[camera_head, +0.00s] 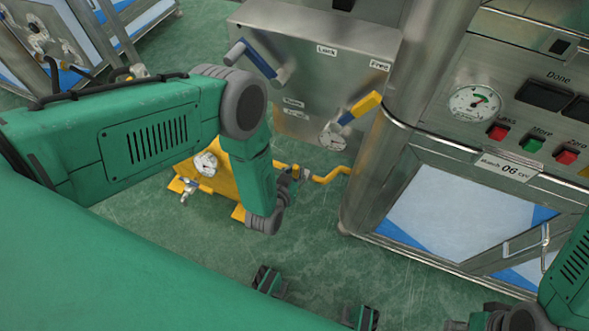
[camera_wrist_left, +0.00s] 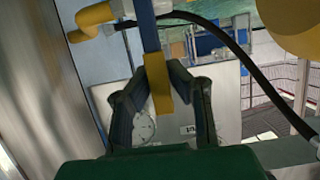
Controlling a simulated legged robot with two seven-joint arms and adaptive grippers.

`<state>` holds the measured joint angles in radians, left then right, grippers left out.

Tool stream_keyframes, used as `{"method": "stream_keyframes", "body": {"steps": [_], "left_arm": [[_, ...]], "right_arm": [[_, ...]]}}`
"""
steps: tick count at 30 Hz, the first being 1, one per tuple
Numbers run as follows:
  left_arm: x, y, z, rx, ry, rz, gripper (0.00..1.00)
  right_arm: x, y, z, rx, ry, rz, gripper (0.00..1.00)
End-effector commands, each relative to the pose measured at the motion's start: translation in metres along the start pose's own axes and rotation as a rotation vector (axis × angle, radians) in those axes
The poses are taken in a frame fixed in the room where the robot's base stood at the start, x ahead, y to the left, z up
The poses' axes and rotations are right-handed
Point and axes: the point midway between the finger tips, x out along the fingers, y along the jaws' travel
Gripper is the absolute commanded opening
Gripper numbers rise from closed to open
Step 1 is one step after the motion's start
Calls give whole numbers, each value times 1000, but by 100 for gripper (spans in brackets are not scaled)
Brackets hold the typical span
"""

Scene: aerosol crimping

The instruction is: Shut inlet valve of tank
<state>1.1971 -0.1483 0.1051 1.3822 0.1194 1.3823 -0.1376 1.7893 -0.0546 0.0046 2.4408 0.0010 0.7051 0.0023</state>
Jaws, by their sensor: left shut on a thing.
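My left gripper (camera_head: 288,182) reaches down beside the yellow pipe (camera_head: 330,176) of the tank. In the left wrist view the left gripper (camera_wrist_left: 160,88) is shut on a valve handle (camera_wrist_left: 150,38), a blue bar with a yellow end between the fingers. In the head view only a small yellow piece shows at the fingers; my arm hides most of the grip. I cannot tell from the head view which way the handle points. A round gauge (camera_head: 206,163) sits on the yellow base (camera_head: 200,176) left of the gripper.
A steel box (camera_head: 310,60) carries a blue lever (camera_head: 262,62) and a blue lever with a yellow end (camera_head: 366,104). A steel column (camera_head: 415,75) and a machine with gauge and buttons (camera_head: 475,103) stand at right. Green floor (camera_head: 190,240) is open below.

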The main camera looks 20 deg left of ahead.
Motion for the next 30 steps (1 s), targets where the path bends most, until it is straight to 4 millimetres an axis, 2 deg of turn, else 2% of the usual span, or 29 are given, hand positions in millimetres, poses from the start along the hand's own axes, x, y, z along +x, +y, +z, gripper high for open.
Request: {"method": "stream_keyframes", "body": {"steps": [1, 15, 16, 18, 26, 30], "left_arm": [[-5, 4, 8, 4, -20, 4, 0], [-5, 4, 9, 16, -21, 0, 0], [-5, 4, 8, 15, -21, 0, 16], [-4, 4, 8, 15, -20, 0, 35], [-2, 2, 4, 15, -9, -4, 35], [-9, 2, 3, 15, -8, -4, 35]], "right_arm": [[0, 0, 0, 0, 0, 0, 40], [0, 0, 0, 0, 0, 0, 40], [0, 0, 0, 0, 0, 0, 40], [0, 0, 0, 0, 0, 0, 40], [0, 0, 0, 0, 0, 0, 40], [-1, 0, 2, 0, 2, 0, 40]]}}
